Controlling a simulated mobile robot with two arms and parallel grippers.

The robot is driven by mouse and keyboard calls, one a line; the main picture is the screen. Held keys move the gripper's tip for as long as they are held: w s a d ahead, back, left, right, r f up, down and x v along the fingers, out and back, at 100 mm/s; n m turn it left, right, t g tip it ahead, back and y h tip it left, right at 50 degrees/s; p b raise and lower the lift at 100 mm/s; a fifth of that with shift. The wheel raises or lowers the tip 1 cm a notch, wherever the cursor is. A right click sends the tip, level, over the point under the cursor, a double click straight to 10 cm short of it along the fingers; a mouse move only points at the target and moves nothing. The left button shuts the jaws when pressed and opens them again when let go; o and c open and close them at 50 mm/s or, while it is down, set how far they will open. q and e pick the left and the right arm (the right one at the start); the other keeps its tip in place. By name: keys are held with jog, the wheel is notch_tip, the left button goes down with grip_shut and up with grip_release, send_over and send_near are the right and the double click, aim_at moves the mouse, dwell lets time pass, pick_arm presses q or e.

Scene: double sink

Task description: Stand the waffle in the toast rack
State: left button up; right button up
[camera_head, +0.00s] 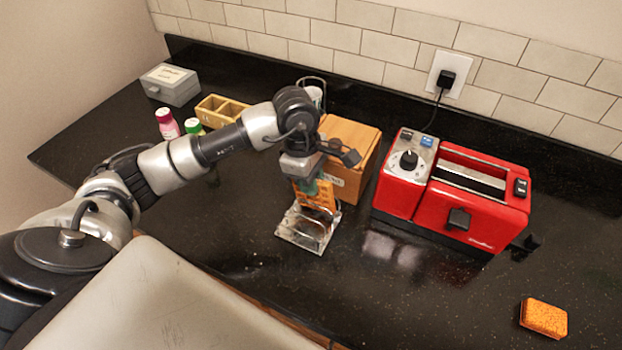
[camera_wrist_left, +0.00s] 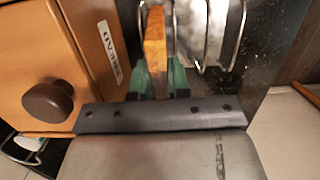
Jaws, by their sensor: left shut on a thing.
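The waffle (camera_head: 317,197) is a golden-orange slab held upright over the toast rack. My left gripper (camera_head: 308,184) is shut on it, with green fingertips on its two faces. In the left wrist view the waffle (camera_wrist_left: 155,42) shows edge-on between the fingertips (camera_wrist_left: 158,78). The toast rack (camera_head: 309,230) is a wire frame on a clear base on the dark counter. Its wire loops (camera_wrist_left: 237,35) show close to the right of the waffle in the wrist view. The waffle's lower edge overlaps the wires; I cannot tell whether it touches the base. My right gripper is not in view.
A wooden box (camera_head: 348,150) with a dark knob (camera_wrist_left: 48,100) stands close behind the rack. A red toaster (camera_head: 455,200) is to the right. An orange sponge-like block (camera_head: 543,317) lies at front right. Small bottles (camera_head: 167,124) and a wooden tray (camera_head: 220,107) are at left.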

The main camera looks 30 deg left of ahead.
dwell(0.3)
pick_arm(q)
jog(key=o, duration=1.1)
jog(key=shift+r+p, duration=2.15)
jog(key=shift+r, duration=2.35)
jog(key=shift+s, duration=0.1)
